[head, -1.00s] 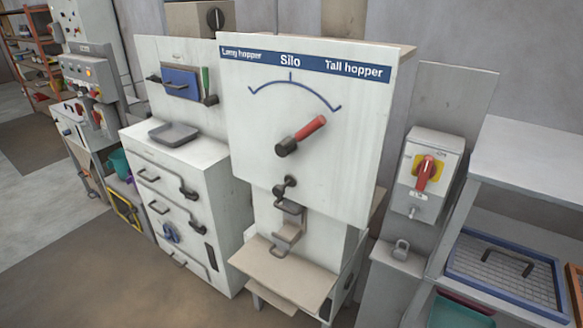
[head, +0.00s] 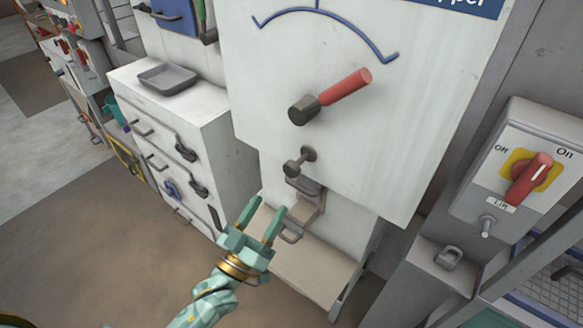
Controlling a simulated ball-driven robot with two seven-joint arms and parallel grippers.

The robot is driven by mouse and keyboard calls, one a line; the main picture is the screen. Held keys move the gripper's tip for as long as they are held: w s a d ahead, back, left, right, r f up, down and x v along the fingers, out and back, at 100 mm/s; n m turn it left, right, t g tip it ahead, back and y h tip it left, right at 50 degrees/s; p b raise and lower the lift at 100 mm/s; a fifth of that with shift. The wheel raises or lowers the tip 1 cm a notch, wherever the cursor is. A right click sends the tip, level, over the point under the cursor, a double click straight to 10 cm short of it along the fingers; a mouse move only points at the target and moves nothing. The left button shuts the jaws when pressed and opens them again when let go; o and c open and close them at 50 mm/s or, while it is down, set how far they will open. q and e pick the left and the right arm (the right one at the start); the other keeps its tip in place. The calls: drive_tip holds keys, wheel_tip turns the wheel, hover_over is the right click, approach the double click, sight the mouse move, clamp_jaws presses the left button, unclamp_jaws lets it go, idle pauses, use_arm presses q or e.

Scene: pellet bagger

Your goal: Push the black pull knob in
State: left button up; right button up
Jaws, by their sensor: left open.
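The black pull knob (head: 292,167) stands out from the white panel (head: 410,130) on a short stem, below the red selector lever (head: 345,87) with its dark hub. My left gripper (head: 262,217) is in the head view, below and a little left of the knob. Its two green fingers are open and empty, and apart from the knob in the picture. My right gripper is not in view.
Below the knob are a small grey spout and a beige shelf (head: 305,272). A drawer cabinet with a grey tray (head: 167,79) stands at left. A red lift switch (head: 529,180) and a padlock (head: 448,258) are at right.

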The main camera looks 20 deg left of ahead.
sight(289, 173)
use_arm(q)
drive_tip(key=x, duration=1.1)
drive_tip(key=shift+w+d, duration=0.1)
drive_tip(key=shift+w, duration=0.05)
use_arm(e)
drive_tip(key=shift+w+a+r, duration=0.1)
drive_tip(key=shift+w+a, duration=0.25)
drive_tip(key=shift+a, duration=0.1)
